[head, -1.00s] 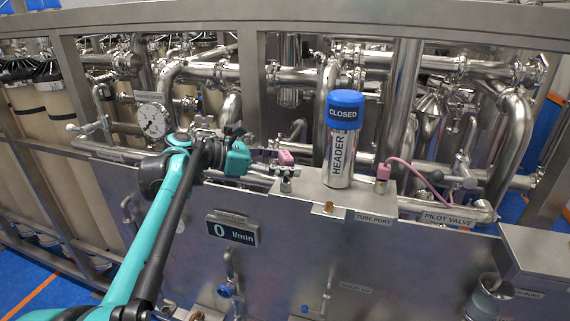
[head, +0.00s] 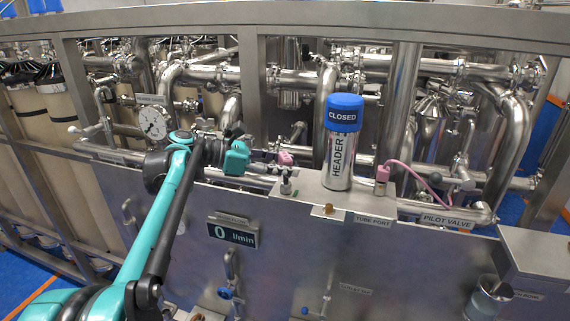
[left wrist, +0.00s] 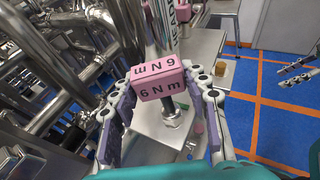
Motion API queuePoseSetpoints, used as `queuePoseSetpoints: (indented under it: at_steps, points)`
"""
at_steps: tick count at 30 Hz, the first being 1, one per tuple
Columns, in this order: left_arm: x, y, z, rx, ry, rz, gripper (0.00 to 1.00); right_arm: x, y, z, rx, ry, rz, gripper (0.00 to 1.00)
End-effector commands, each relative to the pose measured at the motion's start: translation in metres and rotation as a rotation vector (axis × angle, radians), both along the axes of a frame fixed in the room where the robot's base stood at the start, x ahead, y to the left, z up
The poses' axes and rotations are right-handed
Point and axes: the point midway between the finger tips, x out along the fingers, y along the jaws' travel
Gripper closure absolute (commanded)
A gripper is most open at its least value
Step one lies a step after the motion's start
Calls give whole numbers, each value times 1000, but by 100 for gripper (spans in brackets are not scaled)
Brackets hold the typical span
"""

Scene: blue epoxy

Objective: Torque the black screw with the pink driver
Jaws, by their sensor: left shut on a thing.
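The pink driver (head: 285,158) has a block-shaped handle marked "6 N m" and stands upright in the left wrist view (left wrist: 160,80). My left gripper (head: 270,158) is shut on that handle, with one finger on each side (left wrist: 158,88). A dark shaft runs down from the handle toward a silver fitting (left wrist: 172,118) on the steel block. The fitting also shows in the head view (head: 286,187). I cannot clearly tell the black screw from the dark shaft there. A small grey jointed part at the right edge of the left wrist view looks like my right gripper (left wrist: 296,75).
A header cylinder (head: 338,160) with a blue "CLOSED" cap stands right of the driver. A pink-topped fitting (head: 382,173) with a pink tube is farther right. A display (head: 232,231) reads 0 l/min.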

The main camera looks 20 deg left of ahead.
Motion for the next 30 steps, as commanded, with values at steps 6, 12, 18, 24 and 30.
queuePoseSetpoints:
  at_steps: [6, 12, 18, 24, 30]
  points:
    - [0, 1, -1, 3, -1, 31, 100, 0, 0, -1, 0, 0, 0, 60]
    - [1, 2, -2, 4, -1, 67, 100, 0, 0, -2, 0, 0, 0, 60]
    - [1, 2, 0, 3, -1, 66, 100, 0, 0, -1, 0, 0, 0, 60]
    - [1, 2, 8, 3, -1, 67, 100, 0, 0, 5, 0, 0, 0, 60]
    - [1, 2, 17, 2, -2, 67, 100, 0, 0, 11, 0, 0, 0, 60]
